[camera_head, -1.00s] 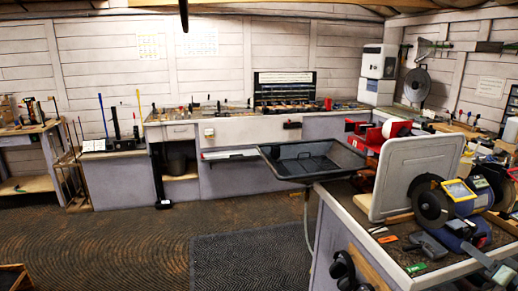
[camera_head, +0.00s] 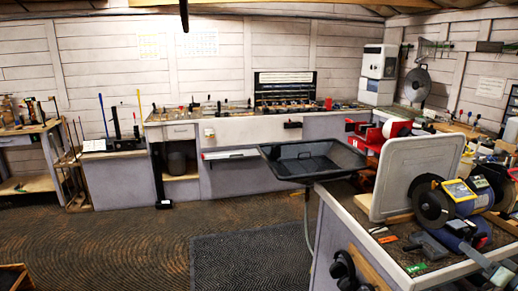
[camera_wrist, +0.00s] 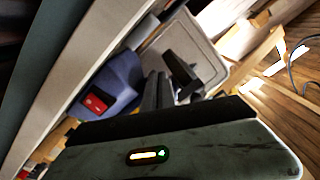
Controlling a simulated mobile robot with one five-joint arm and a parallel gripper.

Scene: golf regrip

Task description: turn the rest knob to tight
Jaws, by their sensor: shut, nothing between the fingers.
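My gripper (camera_wrist: 158,80) shows in the wrist view with its two dark fingers together and nothing between them. Its fingers point toward the blue bench grinder (camera_wrist: 122,78), which has a red switch (camera_wrist: 96,104) and lies left of the fingers. A black angled part (camera_wrist: 182,70) is just right of the fingertips; I cannot tell whether it belongs to the rest. In the head view the grinder (camera_head: 466,226) stands on the right bench with black wheels and yellow-framed shields. I cannot pick out the rest knob in either view.
A pale upright panel (camera_head: 420,165) stands close behind the grinder. A dark tray (camera_head: 312,160) juts out past the bench's left end. Small tools and a green item (camera_head: 416,267) lie on the bench front. The floor with its dark mat (camera_head: 250,263) is clear.

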